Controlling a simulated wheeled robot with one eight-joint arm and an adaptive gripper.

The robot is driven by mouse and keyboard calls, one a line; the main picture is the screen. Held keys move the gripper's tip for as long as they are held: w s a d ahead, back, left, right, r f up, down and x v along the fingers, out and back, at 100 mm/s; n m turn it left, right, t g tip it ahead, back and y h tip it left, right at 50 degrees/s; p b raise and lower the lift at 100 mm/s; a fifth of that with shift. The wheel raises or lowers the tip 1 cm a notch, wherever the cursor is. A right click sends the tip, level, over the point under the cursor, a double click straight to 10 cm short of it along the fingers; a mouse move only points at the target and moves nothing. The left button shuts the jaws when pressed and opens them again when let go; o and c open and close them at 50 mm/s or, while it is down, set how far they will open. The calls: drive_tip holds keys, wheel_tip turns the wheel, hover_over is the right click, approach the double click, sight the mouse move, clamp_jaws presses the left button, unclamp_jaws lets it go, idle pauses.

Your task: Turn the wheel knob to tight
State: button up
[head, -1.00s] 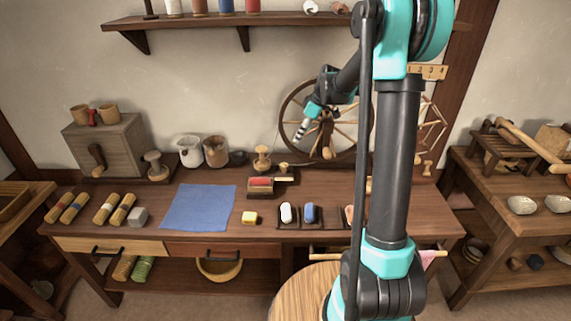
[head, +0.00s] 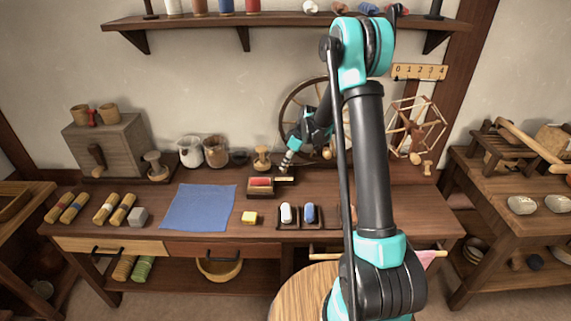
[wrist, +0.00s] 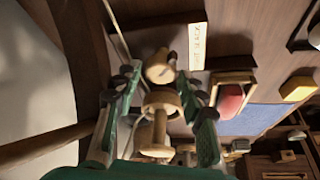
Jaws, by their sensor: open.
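The small wooden wheel knob (wrist: 158,68) has a dark mark near its edge. It shows between the fingertips of my gripper (wrist: 157,78) in the wrist view; I cannot tell whether they touch it. The gripper is open, one green finger on each side. In the head view my gripper (head: 285,167) is low over the bench beside the spinning wheel (head: 284,105), and the knob is mostly hidden there. A pale label plate (wrist: 197,46) lies beside the knob, its lettering too small to read surely; it also shows in the head view (head: 285,180).
A wooden mushroom-shaped piece (wrist: 160,100) stands close by and also shows in the head view (head: 262,155). A red-topped block (head: 260,183) lies just in front. A blue cloth (head: 198,207) and yellow block (head: 249,218) lie to the left.

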drive_tip(key=shift+a+f, duration=0.15)
drive_tip(key=shift+f, duration=0.35)
drive_tip(key=c, duration=0.9)
drive_tip(key=shift+o, duration=0.2)
